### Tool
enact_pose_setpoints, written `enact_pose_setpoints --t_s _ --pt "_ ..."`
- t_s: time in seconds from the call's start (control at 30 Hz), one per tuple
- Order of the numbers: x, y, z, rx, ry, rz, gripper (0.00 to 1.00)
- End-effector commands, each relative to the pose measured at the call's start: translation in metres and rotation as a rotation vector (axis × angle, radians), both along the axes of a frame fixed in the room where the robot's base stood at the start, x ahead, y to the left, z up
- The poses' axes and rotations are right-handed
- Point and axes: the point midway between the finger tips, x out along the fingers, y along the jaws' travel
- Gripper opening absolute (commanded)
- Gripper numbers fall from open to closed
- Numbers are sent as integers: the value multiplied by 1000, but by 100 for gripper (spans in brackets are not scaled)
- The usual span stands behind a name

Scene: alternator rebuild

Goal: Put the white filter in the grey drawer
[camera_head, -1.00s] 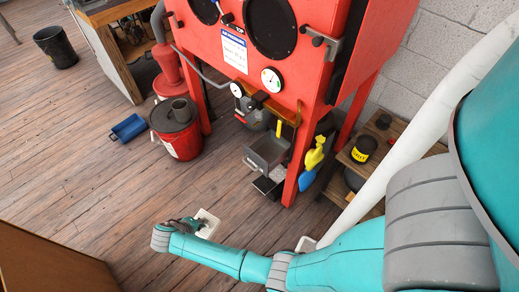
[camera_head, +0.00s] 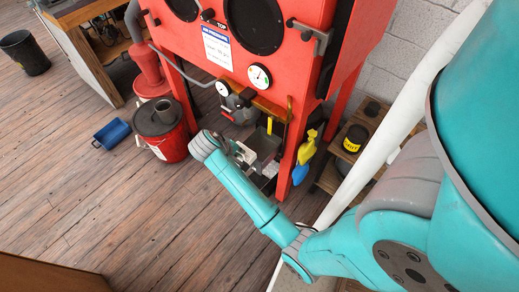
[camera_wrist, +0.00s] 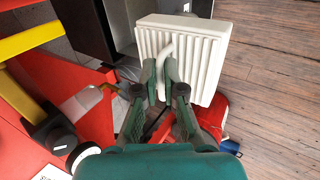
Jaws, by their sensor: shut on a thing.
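The white filter (camera_wrist: 195,48) is a pale ribbed block with a curved handle, large in the wrist view. My gripper (camera_wrist: 166,82) is shut on the handle, with one finger on each side of it. In the head view my gripper (camera_head: 232,147) is in front of the red cabinet's lower opening, close to the grey drawer (camera_head: 270,138). The drawer is an open-topped box under the cabinet, partly hidden by the gripper and filter. I cannot tell from these views whether the filter overlaps the drawer or is only in front of it.
The red cabinet (camera_head: 291,75) stands above, with its front leg (camera_head: 291,167) right of the drawer. A yellow spray bottle (camera_head: 306,148) hangs beyond that leg. A red bucket (camera_head: 168,145) and blue bin (camera_head: 112,133) stand left. The wooden floor in front is clear.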

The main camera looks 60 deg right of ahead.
Motion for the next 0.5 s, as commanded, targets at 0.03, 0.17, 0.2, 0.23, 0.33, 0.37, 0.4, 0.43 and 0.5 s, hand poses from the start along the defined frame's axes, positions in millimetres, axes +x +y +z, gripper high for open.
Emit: enact_pose_setpoints --t_s 0.03,0.17,0.2,0.23,0.33,0.37,0.4,0.43,0.5 --pt "-3 -13 0 0 -2 -6 0" --pt "-9 -42 0 -1 -2 -6 0" --pt "-12 -51 0 0 -2 -6 0" --pt "-13 -58 0 0 -2 -5 0" --pt "-18 -79 0 0 0 -6 0" --pt "-19 -85 0 0 -1 -5 0" --pt "-21 -94 0 0 -2 -5 0" --pt "-22 -99 0 -1 -3 -4 0" --pt "-25 -113 0 0 -1 -4 0"
